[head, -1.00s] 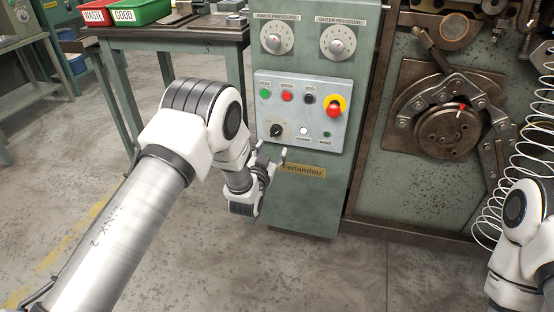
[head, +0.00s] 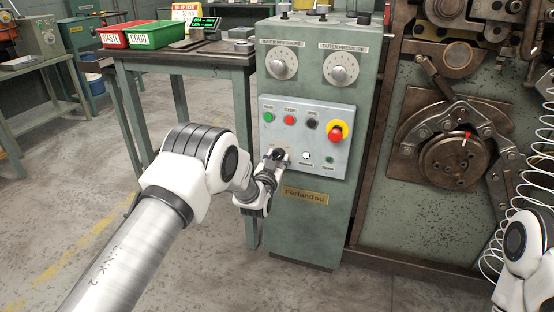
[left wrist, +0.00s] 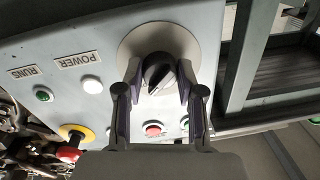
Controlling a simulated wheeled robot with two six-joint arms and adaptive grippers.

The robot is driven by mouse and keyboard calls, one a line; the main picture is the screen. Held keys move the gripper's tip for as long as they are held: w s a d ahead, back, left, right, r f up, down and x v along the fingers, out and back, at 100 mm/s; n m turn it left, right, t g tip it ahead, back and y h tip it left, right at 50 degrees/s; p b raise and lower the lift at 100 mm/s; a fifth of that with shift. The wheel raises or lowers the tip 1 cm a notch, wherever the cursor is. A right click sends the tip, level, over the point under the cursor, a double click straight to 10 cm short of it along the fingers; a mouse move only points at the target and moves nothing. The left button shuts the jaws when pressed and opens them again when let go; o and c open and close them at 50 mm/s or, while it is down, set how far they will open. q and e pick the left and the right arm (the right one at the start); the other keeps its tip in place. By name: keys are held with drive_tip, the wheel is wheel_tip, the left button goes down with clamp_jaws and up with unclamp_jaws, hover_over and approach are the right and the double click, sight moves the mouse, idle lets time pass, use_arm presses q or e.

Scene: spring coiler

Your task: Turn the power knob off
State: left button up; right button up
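The power knob (left wrist: 158,74) is black with a white pointer line on a pale round base, seen close up in the left wrist view. My left gripper (left wrist: 160,80) has its two fingers apart, one on each side of the knob. They are very close to its sides; I cannot tell whether they touch. In the head view my left gripper (head: 275,160) is at the lower left of the control panel (head: 337,108) and largely hides the knob. My right gripper is out of view; only part of my right arm shows at the lower right.
The panel carries a green button (head: 268,117), a red button (head: 289,120), a black button (head: 312,124) and a red emergency stop (head: 336,133) on yellow. The spring coiler stands right of the cabinet. A table with red and green bins (head: 153,36) stands at the left.

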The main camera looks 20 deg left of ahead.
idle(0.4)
use_arm(q)
drive_tip(key=n+p, duration=0.1)
drive_tip(key=n, duration=0.2)
drive_tip(key=shift+r+n, duration=0.15)
drive_tip(key=shift+n, duration=0.15)
drive_tip(key=n+p, duration=0.2)
drive_tip(key=n, duration=0.3)
drive_tip(key=shift+g, duration=0.3)
drive_tip(key=n+h, duration=0.1)
drive_tip(key=n, duration=0.3)
drive_tip(key=shift+r+n+p, duration=0.1)
drive_tip(key=shift+n+p, duration=0.2)
drive_tip(key=shift+p, duration=0.1)
drive_tip(key=shift+n, duration=2)
drive_tip(key=o, duration=1.1)
drive_tip(key=shift+o, duration=0.2)
